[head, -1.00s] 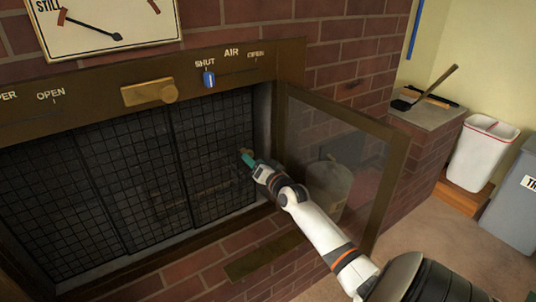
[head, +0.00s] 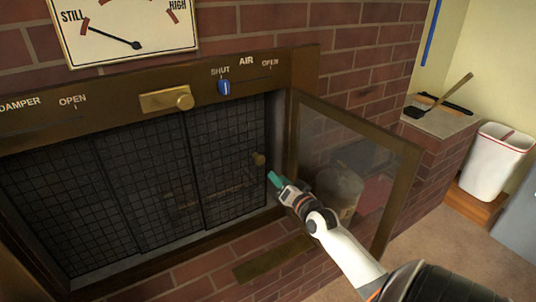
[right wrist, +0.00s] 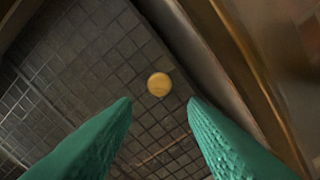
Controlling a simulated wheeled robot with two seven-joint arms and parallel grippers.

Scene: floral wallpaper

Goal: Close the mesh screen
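The dark mesh screen (head: 150,185) spans the fireplace opening in the head view, in panels side by side. A small brass knob (head: 259,159) sits near its right edge. The knob also shows in the right wrist view (right wrist: 159,84), ahead of and between my fingertips. My right gripper (head: 273,178), with green fingers, is just right of and below the knob, apart from it. In the right wrist view the fingers (right wrist: 160,105) are spread with nothing between them. My left gripper is not in view.
A glass door (head: 350,165) in a brass frame stands swung open at the right, close beside my right arm. A blue air slider (head: 225,87) and a brass knob plate (head: 166,99) sit above the opening. A white bin (head: 494,160) stands far right.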

